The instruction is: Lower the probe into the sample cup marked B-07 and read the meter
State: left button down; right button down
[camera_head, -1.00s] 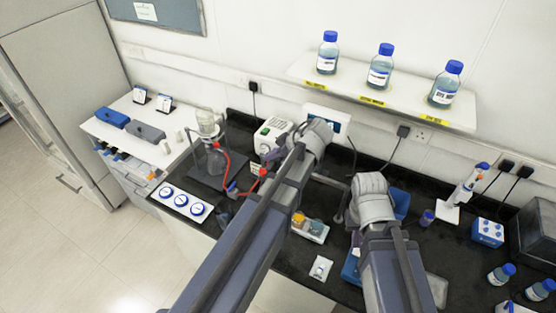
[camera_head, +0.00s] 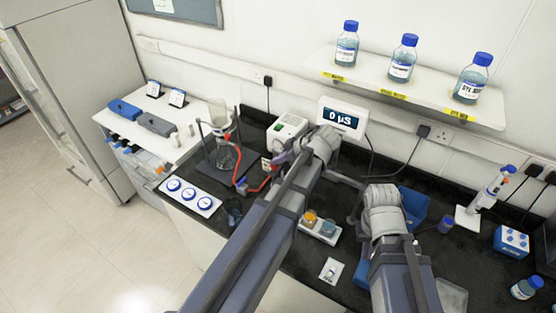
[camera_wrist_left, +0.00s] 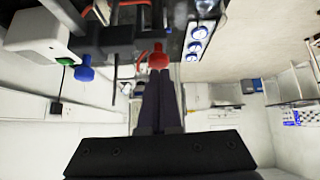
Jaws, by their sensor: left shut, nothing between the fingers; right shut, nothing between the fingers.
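The meter (camera_head: 341,118) is a white box on the wall side of the bench, its dark display reading 0 µS. Several sample cups appear: an orange one (camera_head: 309,216) and a blue one (camera_head: 328,227) sit in a white holder (camera_head: 318,236). I cannot read B-07 on any cup and cannot make out the probe. My left gripper (camera_head: 279,158) is shut and empty, beside the red tubing at the clamp stand. In the left wrist view its fingertips (camera_wrist_left: 158,74) are just below a red knob (camera_wrist_left: 158,57). My right gripper is hidden by its arm.
A white box (camera_head: 287,131) adjoins the meter. Blue-capped bottles (camera_head: 402,58) line the shelf. A blue box (camera_head: 511,241) stands at right.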

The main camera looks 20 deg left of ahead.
jog(key=shift+f, duration=0.1)
notch_tip(320, 180, down, 3)
jog(key=b, duration=0.3)
jog(key=shift+f, duration=0.1)
jog(key=shift+s, duration=0.1)
